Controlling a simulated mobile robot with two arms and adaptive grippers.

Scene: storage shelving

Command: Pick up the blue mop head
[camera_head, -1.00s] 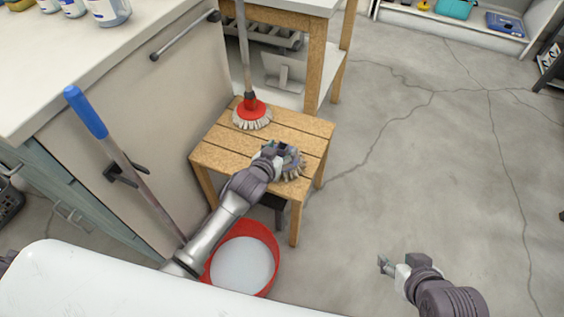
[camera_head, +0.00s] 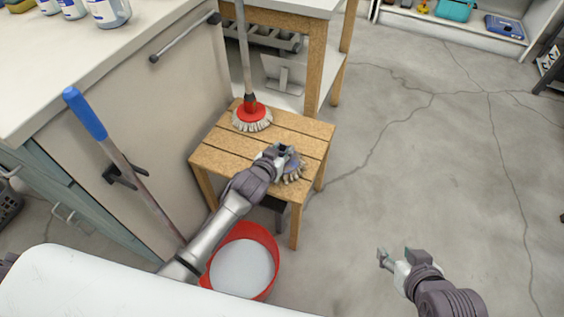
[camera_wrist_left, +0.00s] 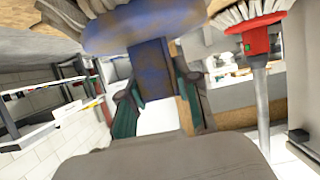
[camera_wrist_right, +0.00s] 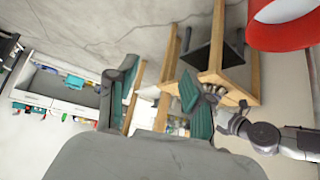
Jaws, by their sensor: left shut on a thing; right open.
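The blue mop head (camera_head: 293,170) with pale bristles is at the front right of the wooden stool top, partly hidden by my left gripper (camera_head: 281,150). In the left wrist view its blue disc and stem (camera_wrist_left: 152,66) show large, upside down, with the stem between the fingers. My left gripper is shut on the stem. I cannot tell if the bristles touch the stool. My right gripper (camera_head: 385,260) is open and empty above the floor at lower right, away from the stool.
The wooden stool (camera_head: 215,158) also carries a red mop head (camera_head: 252,114) on an upright pole. A red bucket (camera_head: 268,240) stands below my left arm. A blue-handled pole (camera_head: 86,112) leans at the cabinet (camera_head: 150,110). The floor right of the stool is clear.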

